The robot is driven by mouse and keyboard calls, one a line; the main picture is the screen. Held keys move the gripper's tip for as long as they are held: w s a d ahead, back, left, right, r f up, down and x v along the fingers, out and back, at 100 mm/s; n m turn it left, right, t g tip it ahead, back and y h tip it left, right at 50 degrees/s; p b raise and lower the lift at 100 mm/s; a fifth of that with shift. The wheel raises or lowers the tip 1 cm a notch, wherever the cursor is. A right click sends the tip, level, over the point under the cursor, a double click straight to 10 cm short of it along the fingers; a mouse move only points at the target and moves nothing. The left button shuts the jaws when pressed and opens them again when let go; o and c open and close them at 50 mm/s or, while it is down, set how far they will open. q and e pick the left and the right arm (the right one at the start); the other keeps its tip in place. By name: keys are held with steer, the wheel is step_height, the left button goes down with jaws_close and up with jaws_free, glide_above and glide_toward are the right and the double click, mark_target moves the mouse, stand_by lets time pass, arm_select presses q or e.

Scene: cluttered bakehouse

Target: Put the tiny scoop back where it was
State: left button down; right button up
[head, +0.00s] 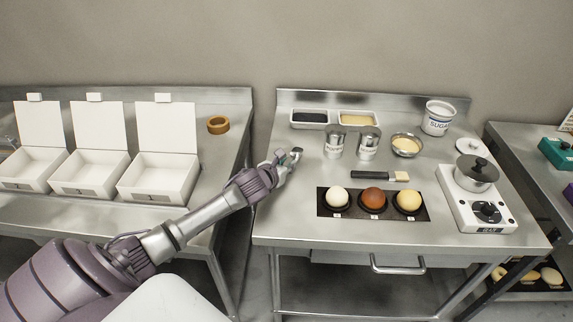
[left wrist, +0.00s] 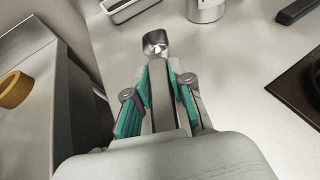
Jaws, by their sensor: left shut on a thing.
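My left gripper (head: 284,162) is over the left edge of the middle steel table (head: 290,220) in the head view. In the left wrist view the same gripper (left wrist: 160,85) is shut on the tiny scoop (left wrist: 155,42). The scoop is metal, with a small bowl pointing away from me and its handle between the teal finger pads. In the head view the scoop is too small to make out clearly. My right gripper is in neither view.
Two trays (head: 310,126), two metal cans (head: 334,148), a small bowl (head: 406,155) and a sugar jar (head: 437,128) stand toward the table's back. A black mat (head: 322,213) holds three balls. Open white boxes (head: 160,178) stand left, beyond a gap.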

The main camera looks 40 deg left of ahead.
arm_select(q)
steer(key=shift+f+b, duration=0.4)
steer(key=shift+f, duration=0.2)
steer(key=c, duration=0.9)
jaws_free()
steer(key=shift+c, duration=0.2)
steer(key=v, duration=1.2)
